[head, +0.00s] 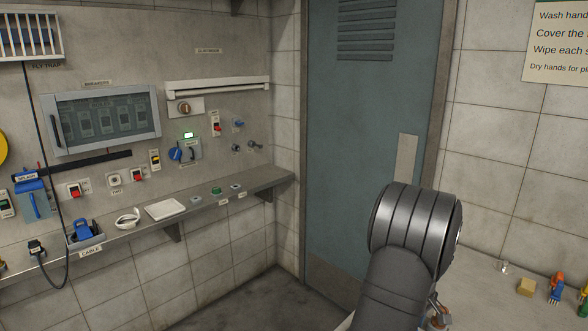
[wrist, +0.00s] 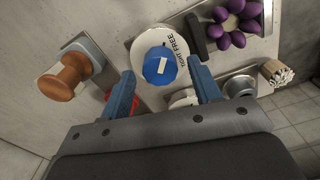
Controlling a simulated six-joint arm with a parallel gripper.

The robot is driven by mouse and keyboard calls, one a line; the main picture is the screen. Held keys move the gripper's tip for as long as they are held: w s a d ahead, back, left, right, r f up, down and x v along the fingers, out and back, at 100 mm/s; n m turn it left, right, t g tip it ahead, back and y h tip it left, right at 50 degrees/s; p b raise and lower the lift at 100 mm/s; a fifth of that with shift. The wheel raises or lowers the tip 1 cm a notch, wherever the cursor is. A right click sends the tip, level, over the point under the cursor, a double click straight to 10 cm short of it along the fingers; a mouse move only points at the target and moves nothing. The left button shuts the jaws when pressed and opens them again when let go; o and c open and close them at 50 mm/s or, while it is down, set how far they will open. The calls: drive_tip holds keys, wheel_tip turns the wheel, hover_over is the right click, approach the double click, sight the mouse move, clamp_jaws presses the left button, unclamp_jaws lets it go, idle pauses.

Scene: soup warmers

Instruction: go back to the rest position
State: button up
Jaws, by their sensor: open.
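My gripper (wrist: 161,72) shows in the wrist view with its two blue-grey fingers apart and nothing held between them. A blue faceted knob (wrist: 154,72) with a white bar on it sits on a round white dial plate (wrist: 147,42) marked "TIGHT FREE". The knob appears between and beyond the fingertips; I cannot tell the gap to it. A red thing (wrist: 133,103) is partly hidden behind the left finger. In the head view my dark arm fills the lower right, and the gripper is not seen there.
In the wrist view, a copper knob (wrist: 62,78) lies left, a purple lobed knob (wrist: 237,20) upper right, and a metal cylinder (wrist: 240,87) right. In the head view, a shelf (head: 262,185) lines the left wall beside a blue-grey door (head: 370,120). A sponge-coloured block (head: 526,287) sits lower right.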

drive_tip(key=shift+f, duration=0.65)
drive_tip(key=m, duration=0.4)
drive_tip(key=shift+r, duration=0.1)
drive_tip(key=m, duration=0.9)
drive_tip(key=shift+m, duration=2.3)
